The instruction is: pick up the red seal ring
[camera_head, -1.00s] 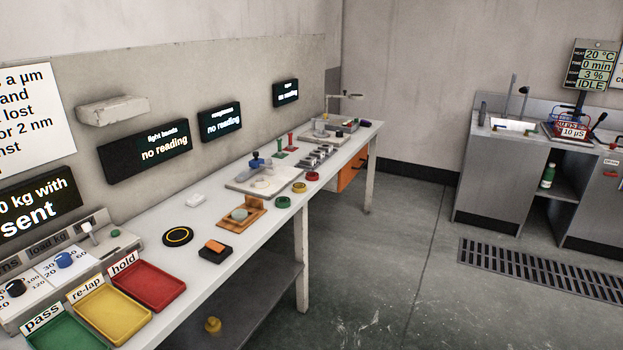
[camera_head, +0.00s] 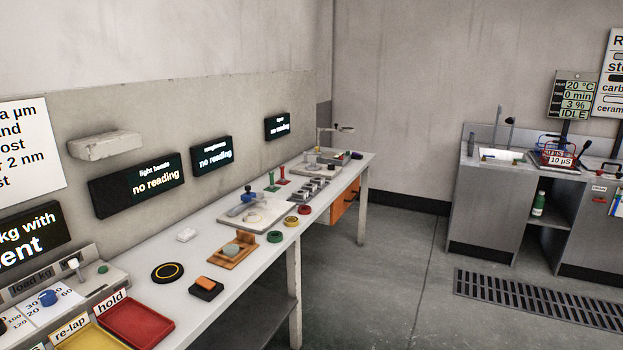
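A small red ring (camera_head: 304,209) lies on the long white bench (camera_head: 225,285), near its front edge and about midway along. A yellow ring (camera_head: 291,221) and a green ring (camera_head: 275,237) lie beside it in a row, nearer to me. Nothing covers the red ring. Neither of my grippers is in view.
A wooden fixture (camera_head: 233,250), a black-and-orange block (camera_head: 206,288) and a red tray (camera_head: 135,324) stand on the near bench. Metal blocks (camera_head: 308,189) sit behind the rings. The floor (camera_head: 385,285) before the bench is clear. A sink counter (camera_head: 495,195) stands at right.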

